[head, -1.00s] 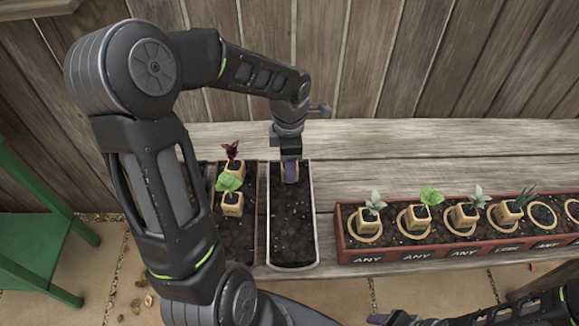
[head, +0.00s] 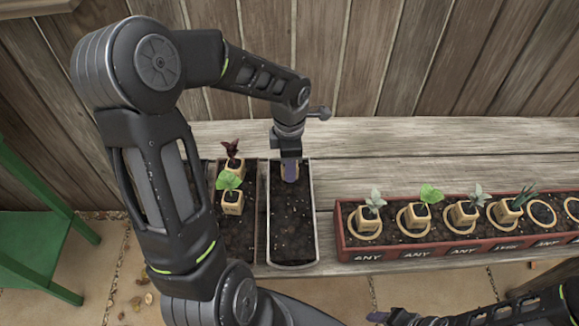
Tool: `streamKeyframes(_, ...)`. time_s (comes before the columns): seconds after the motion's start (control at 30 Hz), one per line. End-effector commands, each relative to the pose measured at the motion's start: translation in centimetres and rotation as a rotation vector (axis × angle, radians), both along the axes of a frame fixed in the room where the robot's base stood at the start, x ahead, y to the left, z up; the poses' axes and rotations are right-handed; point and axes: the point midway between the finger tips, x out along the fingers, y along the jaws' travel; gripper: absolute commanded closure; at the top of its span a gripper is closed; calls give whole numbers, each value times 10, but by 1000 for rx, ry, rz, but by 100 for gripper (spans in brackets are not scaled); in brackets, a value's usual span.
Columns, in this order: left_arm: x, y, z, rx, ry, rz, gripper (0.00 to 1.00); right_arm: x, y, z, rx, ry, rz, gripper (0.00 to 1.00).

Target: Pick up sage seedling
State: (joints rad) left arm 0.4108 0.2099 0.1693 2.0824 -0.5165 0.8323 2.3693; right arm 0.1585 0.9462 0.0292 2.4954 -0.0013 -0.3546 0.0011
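Two seedlings with pale grey-green leaves, which look like sage, stand in beige pots in the long red planter: one at its left end (head: 374,206) and one third from the left (head: 468,209). My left gripper (head: 290,172) points down at the back end of the narrow metal-rimmed planter (head: 292,264), well left of both. My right gripper (head: 380,317) shows only partly at the bottom edge.
A dark planter (head: 238,247) left of the metal-rimmed one holds a dark-red seedling (head: 233,160) and a green one (head: 230,192). The red planter (head: 350,240) also holds other seedlings and empty rings at right. The bench (head: 400,140) is clear behind.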

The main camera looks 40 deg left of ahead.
Motion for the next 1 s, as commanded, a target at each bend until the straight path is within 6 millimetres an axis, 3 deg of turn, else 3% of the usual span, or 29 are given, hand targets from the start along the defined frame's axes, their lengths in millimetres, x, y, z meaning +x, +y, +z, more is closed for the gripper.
streamKeyframes(0.33, 0, 0, 0, 0, 0, 0, 100, 0, 0, 0, 0, 0, 0, 41)
streamKeyframes(0.67, 1, 0, 3, 1, -2, 0, 100, 0, 0, 0, 0, 0, 0, 41)
streamKeyframes(0.87, 1, 0, 27, 1, -4, 0, 100, 0, 0, -3, 0, 0, 0, 41)
streamKeyframes(1.0, 1, 0, 55, 2, -7, -1, 100, 0, 0, -6, 0, 0, 0, 41)
